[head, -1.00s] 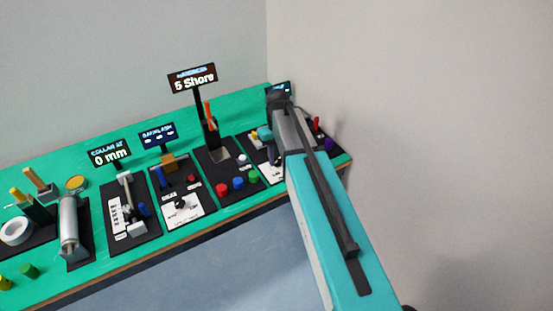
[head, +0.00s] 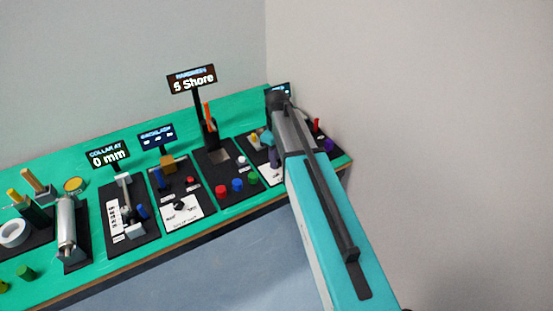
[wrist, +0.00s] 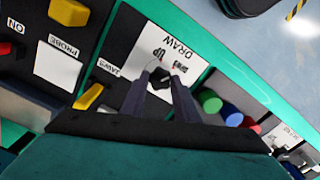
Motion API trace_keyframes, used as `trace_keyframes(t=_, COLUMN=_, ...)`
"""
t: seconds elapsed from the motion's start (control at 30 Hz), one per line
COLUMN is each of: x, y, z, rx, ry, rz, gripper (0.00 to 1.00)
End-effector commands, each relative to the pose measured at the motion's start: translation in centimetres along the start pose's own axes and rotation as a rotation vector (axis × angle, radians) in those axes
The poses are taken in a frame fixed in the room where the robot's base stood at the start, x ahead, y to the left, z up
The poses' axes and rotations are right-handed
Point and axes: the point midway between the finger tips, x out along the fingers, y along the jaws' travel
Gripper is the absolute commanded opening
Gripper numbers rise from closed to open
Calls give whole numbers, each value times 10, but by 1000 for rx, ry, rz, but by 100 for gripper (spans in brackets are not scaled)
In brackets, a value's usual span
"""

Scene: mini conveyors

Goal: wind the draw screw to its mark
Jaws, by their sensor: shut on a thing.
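The draw screw's dark knob (wrist: 159,77) stands on a white card (wrist: 176,52) marked DRAW, with small UP and DOWN style marks beside it, in the wrist view. My gripper (wrist: 160,82) reaches down over the card with its two grey fingers closed around the knob. The exact pointer angle of the knob is hard to make out. In the head view my arm hides the knob and most of its panel; only a corner of the white card (head: 270,175) shows.
Red, blue and green buttons (wrist: 231,114) sit beside the card. A yellow block (wrist: 88,97) lies near a JAWS label, and a PROBE label (wrist: 57,66) is further left. Signs (head: 192,79) stand along the green bench (head: 60,165). Walls close in at the back and right.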

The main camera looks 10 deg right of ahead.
Motion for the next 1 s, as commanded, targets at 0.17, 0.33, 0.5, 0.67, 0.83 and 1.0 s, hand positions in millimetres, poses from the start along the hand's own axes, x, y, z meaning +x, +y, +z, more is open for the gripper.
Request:
trace_keyframes(t=0.17, x=-1, y=0, z=-1, rx=-3, ry=1, rz=0, gripper=6)
trace_keyframes(t=0.33, x=-1, y=0, z=-1, rx=-3, ry=1, rz=0, gripper=47)
trace_keyframes(t=0.5, x=0, y=-1, z=-1, rx=-2, ry=0, rz=0, gripper=47)
trace_keyframes(t=0.67, x=-1, y=-1, z=-1, rx=-1, ry=0, rz=0, gripper=47)
trace_keyframes(t=0.83, x=-5, y=0, z=-1, rx=-1, ry=1, rz=0, gripper=47)
trace_keyframes(t=1.0, x=-16, y=0, z=-1, rx=-1, ry=1, rz=1, gripper=47)
